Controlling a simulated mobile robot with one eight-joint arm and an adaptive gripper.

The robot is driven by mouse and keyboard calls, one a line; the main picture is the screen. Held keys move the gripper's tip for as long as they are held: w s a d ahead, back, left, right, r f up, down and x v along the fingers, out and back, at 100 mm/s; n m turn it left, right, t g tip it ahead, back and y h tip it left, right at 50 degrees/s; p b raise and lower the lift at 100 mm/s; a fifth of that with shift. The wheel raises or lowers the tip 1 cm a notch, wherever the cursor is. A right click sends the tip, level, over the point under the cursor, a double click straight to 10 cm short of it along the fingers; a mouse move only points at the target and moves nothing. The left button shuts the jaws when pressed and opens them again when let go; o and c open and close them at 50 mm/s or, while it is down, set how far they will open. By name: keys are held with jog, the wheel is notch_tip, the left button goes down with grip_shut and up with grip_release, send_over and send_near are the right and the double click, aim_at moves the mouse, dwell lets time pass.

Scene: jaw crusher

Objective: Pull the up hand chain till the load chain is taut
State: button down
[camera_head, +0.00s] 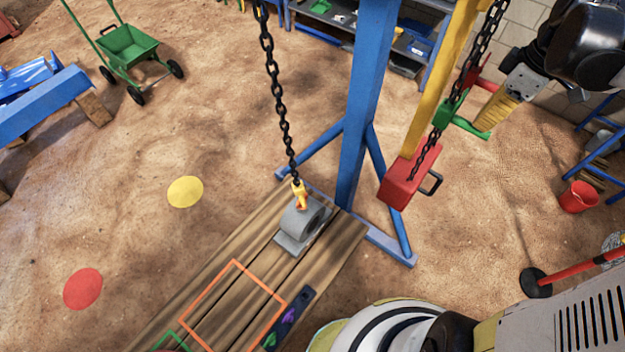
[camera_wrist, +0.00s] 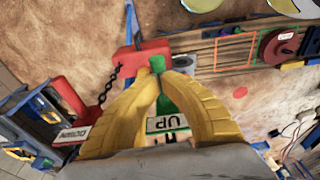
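The load chain (camera_head: 275,90) hangs from the top of the head view to a yellow hook (camera_head: 299,193) at a grey metal part (camera_head: 303,224) on wooden planks. The chain looks nearly straight; I cannot tell whether it is taut. The hand chain (camera_head: 463,95) hangs at the right, beside a green handle (camera_head: 470,126) and a red handle (camera_head: 487,84). My gripper (camera_head: 486,120) is at the green handle. In the wrist view, my yellow fingers (camera_wrist: 170,78) close around the green handle (camera_wrist: 166,98), with an "UP" label (camera_wrist: 168,124) between them.
A blue post (camera_head: 365,110) stands between the two chains. A green cart (camera_head: 130,48) and a red bucket (camera_head: 579,197) stand on open sandy ground.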

dwell(0.3)
jog(key=shift+f+b, duration=0.7)
jog(key=shift+f, duration=0.25)
jog(key=shift+s+d+r, duration=0.15)
jog(key=shift+d, duration=0.1)
jog(key=d, duration=0.1)
jog(key=s+d, duration=0.2)
jog(key=shift+s+d+r, duration=0.25)
jog(key=shift+d, duration=0.05)
jog(key=shift+r+p, duration=0.1)
jog(key=shift+p, duration=0.2)
jog(key=s+d+r+p, duration=0.2)
jog(key=d+r+p, duration=0.1)
jog(key=r, duration=0.1)
jog(key=shift+s+d+r, duration=0.15)
jog(key=shift+r, duration=0.25)
